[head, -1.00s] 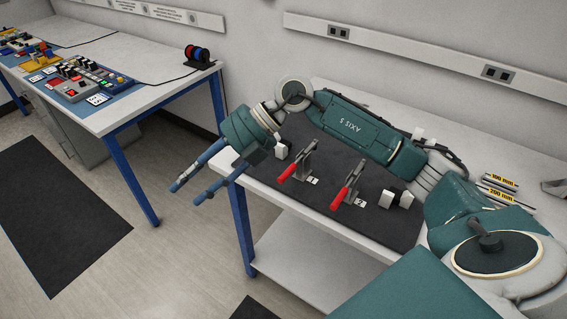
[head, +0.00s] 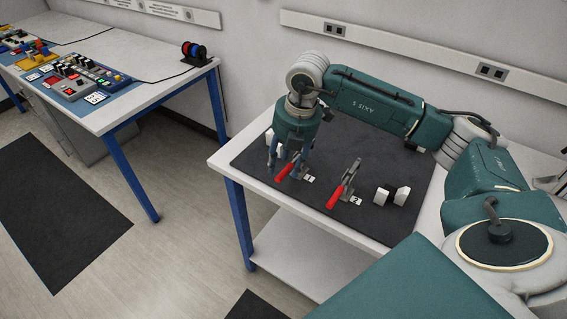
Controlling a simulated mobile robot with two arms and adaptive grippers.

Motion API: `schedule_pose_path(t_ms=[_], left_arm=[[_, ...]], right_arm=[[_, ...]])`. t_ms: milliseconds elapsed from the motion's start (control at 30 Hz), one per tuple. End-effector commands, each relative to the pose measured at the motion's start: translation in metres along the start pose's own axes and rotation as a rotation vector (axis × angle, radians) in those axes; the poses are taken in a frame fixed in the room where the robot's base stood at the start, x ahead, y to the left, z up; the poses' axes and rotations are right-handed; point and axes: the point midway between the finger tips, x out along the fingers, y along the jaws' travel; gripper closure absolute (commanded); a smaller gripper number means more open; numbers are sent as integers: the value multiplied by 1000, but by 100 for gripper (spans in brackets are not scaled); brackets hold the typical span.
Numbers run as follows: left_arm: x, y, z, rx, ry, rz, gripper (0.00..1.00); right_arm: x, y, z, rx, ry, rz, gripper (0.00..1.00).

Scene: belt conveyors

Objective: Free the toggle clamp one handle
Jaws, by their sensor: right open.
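Toggle clamp one, beside the label 1 (head: 309,178), has a red handle (head: 283,172) that slants down toward the front edge of the dark mat. My right gripper (head: 286,168) points down over this clamp, its blue fingers apart and empty. The fingers appear on either side of the handle's upper part; I cannot tell whether they touch it. The gripper hides part of the clamp's metal body. Toggle clamp two (head: 345,183), with a similar red handle, stands to the right beside the label 2. My left gripper is not in view.
The dark mat (head: 400,224) lies on a white table with blue legs. White and black blocks (head: 392,195) stand right of clamp two, and another white block is partly hidden behind my gripper. A second bench (head: 150,95) with control boxes and spools is at left.

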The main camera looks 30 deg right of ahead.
Motion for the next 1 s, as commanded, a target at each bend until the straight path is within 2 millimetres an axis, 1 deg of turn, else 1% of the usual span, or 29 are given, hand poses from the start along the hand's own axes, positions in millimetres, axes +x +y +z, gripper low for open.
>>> schedule_pose_path(t_ms=[100, 200, 467, 500, 567, 700, 1000], left_arm=[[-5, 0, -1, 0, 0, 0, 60], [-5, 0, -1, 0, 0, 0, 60], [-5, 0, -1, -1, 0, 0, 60], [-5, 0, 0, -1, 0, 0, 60], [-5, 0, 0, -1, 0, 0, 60], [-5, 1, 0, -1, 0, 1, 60], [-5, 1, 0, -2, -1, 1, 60]], right_arm=[[12, 0, 0, 1, 1, 0, 58], [18, 0, 0, 0, 1, 0, 58], [20, 0, 0, 0, 1, 1, 58], [20, 0, 0, 0, 1, 1, 60], [20, 0, 0, 0, 1, 1, 72], [20, 0, 0, 0, 1, 1, 100], [19, 2, -4, 1, 10, 1, 100]])
